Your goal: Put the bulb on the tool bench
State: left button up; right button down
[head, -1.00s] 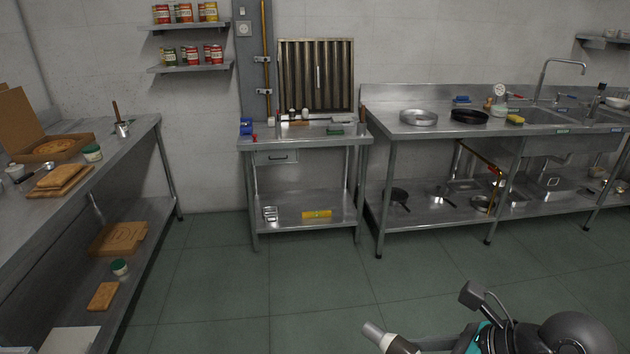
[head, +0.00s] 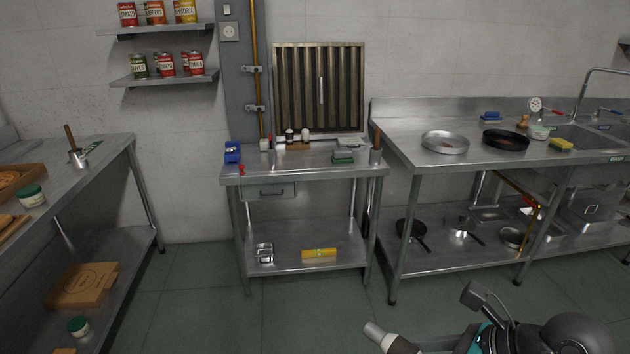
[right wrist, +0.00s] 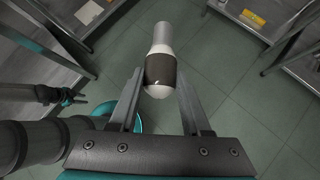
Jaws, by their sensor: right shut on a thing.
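The bulb (right wrist: 162,38) has a grey cylindrical end, a dark band and a white rounded end. In the right wrist view it sits between the fingers of my right gripper (right wrist: 163,88), which is shut on it, grey end pointing away from the palm. Its grey end also shows at the bottom of the head view (head: 374,330), well in front of the bench. The tool bench (head: 310,174) is the small steel table at the centre, with a drawer and lower shelf. My left gripper (right wrist: 74,98) shows small and dark in the right wrist view; its opening is unclear.
On the bench top are a blue item (head: 232,152), small bottles and a green-and-grey block (head: 343,157); its front middle is clear. A sink counter (head: 420,160) stands right, a steel table (head: 110,150) left. Open floor lies before the bench.

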aim_at(302, 160)
jog(key=i, duration=0.85)
jog(key=i+u, duration=0.1)
jog(key=i, duration=0.7)
jog(key=i+l, duration=0.15)
jog(key=i, duration=0.7)
jog(key=i+l+u, duration=0.1)
jog(key=i+u, duration=0.25)
jog(key=i+l+u, duration=0.3)
jog(key=i, duration=0.25)
